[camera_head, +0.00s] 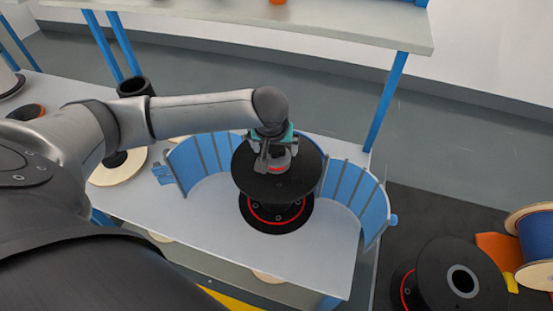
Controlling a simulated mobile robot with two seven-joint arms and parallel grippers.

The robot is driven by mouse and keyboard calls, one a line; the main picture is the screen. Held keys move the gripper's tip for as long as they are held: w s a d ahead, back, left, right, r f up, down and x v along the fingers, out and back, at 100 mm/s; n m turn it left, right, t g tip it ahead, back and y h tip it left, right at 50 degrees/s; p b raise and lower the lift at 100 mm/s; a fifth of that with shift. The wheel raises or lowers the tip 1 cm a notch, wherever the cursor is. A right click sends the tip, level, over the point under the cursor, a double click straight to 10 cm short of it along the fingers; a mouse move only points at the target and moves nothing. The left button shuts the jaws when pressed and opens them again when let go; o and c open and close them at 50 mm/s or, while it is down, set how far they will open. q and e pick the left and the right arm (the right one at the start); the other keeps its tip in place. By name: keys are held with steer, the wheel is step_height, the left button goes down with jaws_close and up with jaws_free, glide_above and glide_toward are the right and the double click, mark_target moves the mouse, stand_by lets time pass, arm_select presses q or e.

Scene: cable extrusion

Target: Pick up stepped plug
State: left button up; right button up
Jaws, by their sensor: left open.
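My left gripper (274,158), with teal parts, points down over the centre of a black spool (250,186) that stands on the grey table. The jaws are open. A small grey piece with a red band (281,162) shows at the fingers, at the middle of the spool's top disc. It may be the stepped plug, but the gripper hides most of it. I cannot tell whether the fingers touch it. My right gripper is not in view.
Blue curved slatted guards (355,196) stand around the spool on the table (210,215). A raised shelf (330,25) on blue legs is behind. Another black spool (455,280) and a blue-wound spool (537,240) are at the lower right. A pale spool (118,172) is at the left.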

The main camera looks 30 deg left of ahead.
arm_select(q)
steer(key=b+x, duration=0.1)
steer(key=x, duration=0.3)
steer(key=shift+w+f, duration=0.1)
steer(key=shift+f, duration=0.15)
